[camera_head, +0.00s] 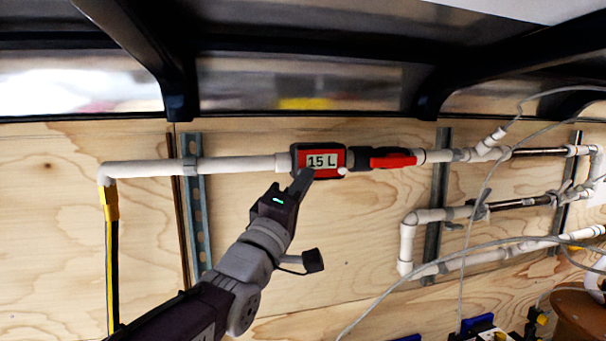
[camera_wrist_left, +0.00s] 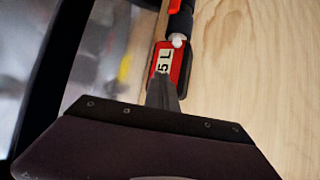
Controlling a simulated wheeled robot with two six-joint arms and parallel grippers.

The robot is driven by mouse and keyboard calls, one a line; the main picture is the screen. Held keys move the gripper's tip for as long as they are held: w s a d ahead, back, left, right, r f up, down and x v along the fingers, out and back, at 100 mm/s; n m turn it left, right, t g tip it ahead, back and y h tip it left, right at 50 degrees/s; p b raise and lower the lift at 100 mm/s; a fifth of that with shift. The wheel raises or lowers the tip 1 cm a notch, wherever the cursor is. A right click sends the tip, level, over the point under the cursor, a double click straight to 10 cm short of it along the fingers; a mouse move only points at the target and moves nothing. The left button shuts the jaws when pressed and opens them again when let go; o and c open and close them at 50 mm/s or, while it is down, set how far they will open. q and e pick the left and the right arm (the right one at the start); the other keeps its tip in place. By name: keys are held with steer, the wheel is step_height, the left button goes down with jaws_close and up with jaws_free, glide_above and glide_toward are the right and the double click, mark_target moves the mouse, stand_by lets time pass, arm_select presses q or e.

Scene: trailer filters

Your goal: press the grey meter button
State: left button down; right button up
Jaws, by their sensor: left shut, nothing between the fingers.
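The meter (camera_head: 330,148) is a red and black box set in the white pipe, and its display reads "15 L". The pale grey button (camera_head: 341,171) is at the meter's lower right corner. My left gripper (camera_head: 304,176) is shut and empty, with its tips at the meter's lower left, left of the button. In the left wrist view the tips (camera_wrist_left: 162,84) overlap the near part of the meter (camera_wrist_left: 180,68), and the button (camera_wrist_left: 178,40) shows beyond them. I cannot tell whether the tips touch the meter. My right gripper is not in view.
A red valve handle (camera_head: 393,160) sits on the pipe just right of the meter. White pipes (camera_head: 232,165) run along the plywood wall (camera_head: 80,240) on metal rails (camera_head: 197,215). Loose grey cables (camera_head: 470,215) hang at the right. The wall below the meter is mostly clear.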

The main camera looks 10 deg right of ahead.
arm_select(q)
steer(key=shift+w, duration=0.35)
steer(key=shift+w, duration=0.5)
stand_by(0.6)
stand_by(0.3)
steer(key=shift+s+b, duration=0.55)
steer(key=shift+s, duration=0.35)
